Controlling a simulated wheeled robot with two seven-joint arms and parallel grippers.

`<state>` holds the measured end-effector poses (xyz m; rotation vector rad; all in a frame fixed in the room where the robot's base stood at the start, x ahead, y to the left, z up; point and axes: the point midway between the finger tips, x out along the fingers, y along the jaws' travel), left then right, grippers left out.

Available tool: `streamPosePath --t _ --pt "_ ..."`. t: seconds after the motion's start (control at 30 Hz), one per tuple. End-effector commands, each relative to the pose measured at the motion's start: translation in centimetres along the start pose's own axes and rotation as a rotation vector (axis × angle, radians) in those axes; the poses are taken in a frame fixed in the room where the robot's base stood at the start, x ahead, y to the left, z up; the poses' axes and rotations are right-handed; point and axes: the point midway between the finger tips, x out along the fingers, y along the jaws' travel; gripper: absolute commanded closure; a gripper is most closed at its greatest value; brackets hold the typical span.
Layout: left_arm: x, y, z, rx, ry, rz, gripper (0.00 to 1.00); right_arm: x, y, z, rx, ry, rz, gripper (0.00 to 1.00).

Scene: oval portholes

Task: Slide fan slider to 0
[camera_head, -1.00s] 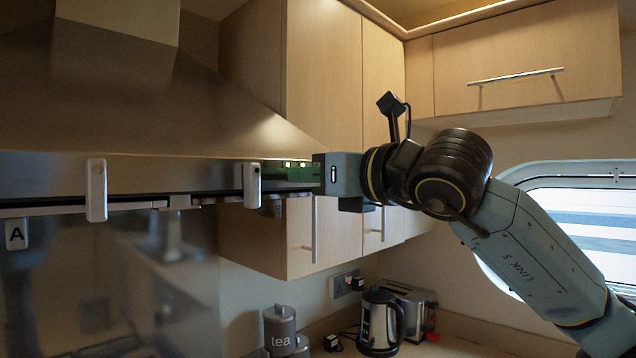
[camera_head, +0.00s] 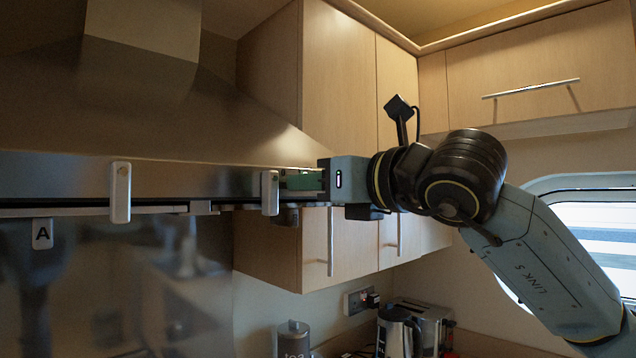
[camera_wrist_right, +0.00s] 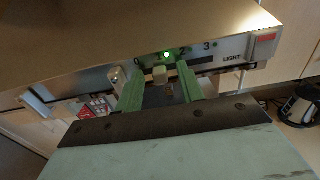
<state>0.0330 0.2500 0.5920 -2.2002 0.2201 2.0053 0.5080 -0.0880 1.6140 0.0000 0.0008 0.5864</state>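The fan slider knob (camera_wrist_right: 159,74) is a small pale block on the hood's front strip in the right wrist view. It sits between the two green fingers of my right gripper (camera_wrist_right: 160,80), with a visible gap to each finger. The gripper looks open. A lit green light (camera_wrist_right: 167,55) shows just above the knob, left of the marks 2 and 3. In the head view my right gripper (camera_head: 300,180) points left at the hood's right end, and its fingers hide the knob there. My left gripper is not in view.
A pale handle (camera_head: 270,193) stands close left of my right fingers, and another (camera_head: 120,192) stands farther left. The hood (camera_head: 210,180) fills the left side. Cupboards (camera_head: 340,110) stand behind my arm. A kettle (camera_head: 398,332) is on the worktop below.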

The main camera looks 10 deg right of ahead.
Motion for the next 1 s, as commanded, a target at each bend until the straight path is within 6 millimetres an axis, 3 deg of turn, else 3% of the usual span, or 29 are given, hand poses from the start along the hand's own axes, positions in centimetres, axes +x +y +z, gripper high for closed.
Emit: streamPosePath --t 0.17,0.6,0.8,1.0 --pt "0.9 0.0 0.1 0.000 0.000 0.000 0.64 -1.7 0.0 -0.1 -0.001 -0.004 -0.001 0.62" --pt "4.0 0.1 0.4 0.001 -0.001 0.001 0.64 -11.0 0.0 -0.2 -0.002 -0.003 -0.002 0.62" --pt "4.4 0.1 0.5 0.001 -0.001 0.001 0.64 -13.0 0.0 -0.1 -0.001 -0.001 -0.001 0.62" --pt "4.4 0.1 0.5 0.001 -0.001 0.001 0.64 -13.4 0.0 0.0 -0.001 -0.001 0.000 0.62"
